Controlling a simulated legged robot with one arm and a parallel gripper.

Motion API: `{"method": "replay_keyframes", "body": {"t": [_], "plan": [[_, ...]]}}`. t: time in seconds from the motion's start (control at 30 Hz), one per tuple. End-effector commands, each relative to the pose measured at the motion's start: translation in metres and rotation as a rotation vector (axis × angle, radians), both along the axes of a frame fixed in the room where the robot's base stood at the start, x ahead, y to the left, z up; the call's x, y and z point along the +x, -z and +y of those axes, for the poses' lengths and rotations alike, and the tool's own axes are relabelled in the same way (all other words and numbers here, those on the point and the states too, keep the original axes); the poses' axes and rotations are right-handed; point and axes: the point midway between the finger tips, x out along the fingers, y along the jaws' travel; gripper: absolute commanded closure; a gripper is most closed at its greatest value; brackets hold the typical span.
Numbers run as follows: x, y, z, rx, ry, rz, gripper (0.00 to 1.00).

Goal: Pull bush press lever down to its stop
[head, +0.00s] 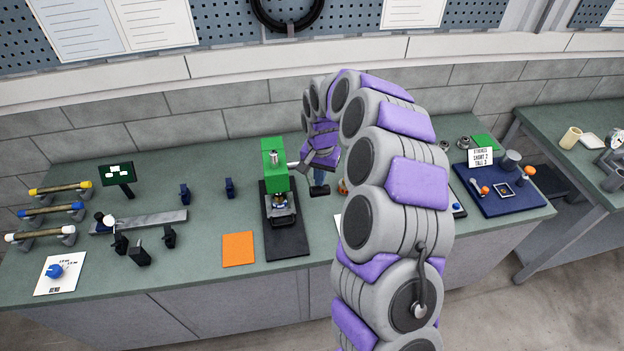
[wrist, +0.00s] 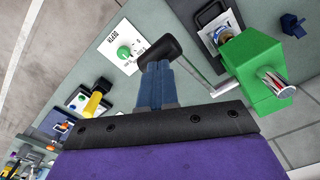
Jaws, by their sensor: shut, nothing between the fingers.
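The bush press has a green head (head: 274,178) over a black base (head: 290,243), left of my arm in the head view. In the wrist view its green head (wrist: 253,66) is at the upper right. A thin metal lever (wrist: 203,77) runs from the head to a black grip (wrist: 160,47), slanting in the picture. My gripper (wrist: 156,68) has its blue fingers together and empty, their tips right at the black grip. I cannot tell whether they touch it. In the head view my gripper (head: 320,178) is right of the press head, partly hidden by my wrist.
An orange mat (head: 238,249) lies left of the press base. A blue tray (head: 500,190) with parts and a sign is at the right. Coloured rods (head: 50,211) and a grey rail (head: 150,220) lie at the left.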

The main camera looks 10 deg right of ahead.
Motion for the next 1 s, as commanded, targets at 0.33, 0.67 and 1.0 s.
{"method": "replay_keyframes", "body": {"t": [0.33,0.67,1.0], "plan": [[0.000,0.000,0.000,0.000,0.000,0.000,1.00],[0.000,0.004,0.000,0.000,0.000,0.000,1.00],[0.000,0.017,0.000,0.000,0.000,0.001,1.00]]}}
